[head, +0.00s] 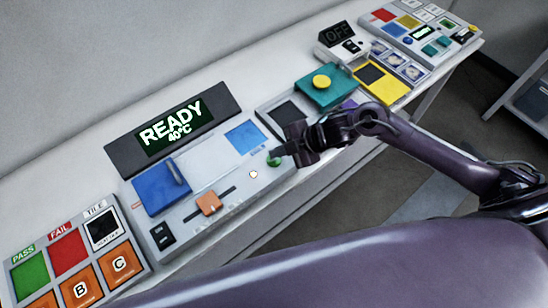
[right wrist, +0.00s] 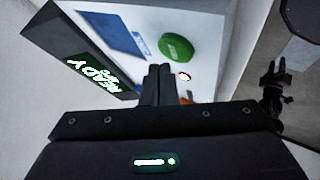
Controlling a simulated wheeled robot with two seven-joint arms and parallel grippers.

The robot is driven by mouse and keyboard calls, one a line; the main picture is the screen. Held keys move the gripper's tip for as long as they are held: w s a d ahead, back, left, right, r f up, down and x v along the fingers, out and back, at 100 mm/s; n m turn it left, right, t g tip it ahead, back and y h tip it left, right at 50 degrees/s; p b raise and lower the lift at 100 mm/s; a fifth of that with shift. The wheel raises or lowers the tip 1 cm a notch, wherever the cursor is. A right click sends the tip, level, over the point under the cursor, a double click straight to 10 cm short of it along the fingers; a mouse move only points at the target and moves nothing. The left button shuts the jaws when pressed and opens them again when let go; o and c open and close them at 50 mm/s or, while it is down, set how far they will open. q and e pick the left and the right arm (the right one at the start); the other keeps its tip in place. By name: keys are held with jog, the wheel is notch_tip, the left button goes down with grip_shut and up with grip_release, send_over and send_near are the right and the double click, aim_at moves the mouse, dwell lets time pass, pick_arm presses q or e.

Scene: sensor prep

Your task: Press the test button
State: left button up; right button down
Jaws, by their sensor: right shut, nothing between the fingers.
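The green round button (head: 273,159) sits at the right end of the light grey device panel (head: 231,184). It shows as a large green disc in the right wrist view (right wrist: 175,47). My right gripper (head: 281,153) is shut and empty, with its fingertips beside the green button in the head view. In the right wrist view the closed fingertips (right wrist: 160,70) point toward the panel, just short of the button in the picture. I cannot tell whether they touch it. The device display (head: 172,127) reads READY 40°C.
The panel also carries a blue block (head: 161,187), an orange slider (head: 208,203), a small white round light (head: 253,174) and a black switch (head: 162,236). A PASS/FAIL tile tray (head: 134,272) stands left. A teal block with a yellow knob (head: 321,82) stands right.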

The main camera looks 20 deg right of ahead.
aim_at(278, 160)
jog(key=shift+f, duration=0.1)
jog(key=shift+f+b, duration=0.3)
jog(key=shift+f, duration=0.05)
jog(key=shift+f+b, duration=0.3)
jog(key=shift+f, duration=0.15)
dwell(0.8)
jog(key=shift+r, duration=0.15)
jog(key=shift+r+p, duration=0.75)
jog(key=shift+p, duration=0.05)
notch_tip(278, 160, up, 5)
jog(key=p, duration=0.4)
dwell(0.5)
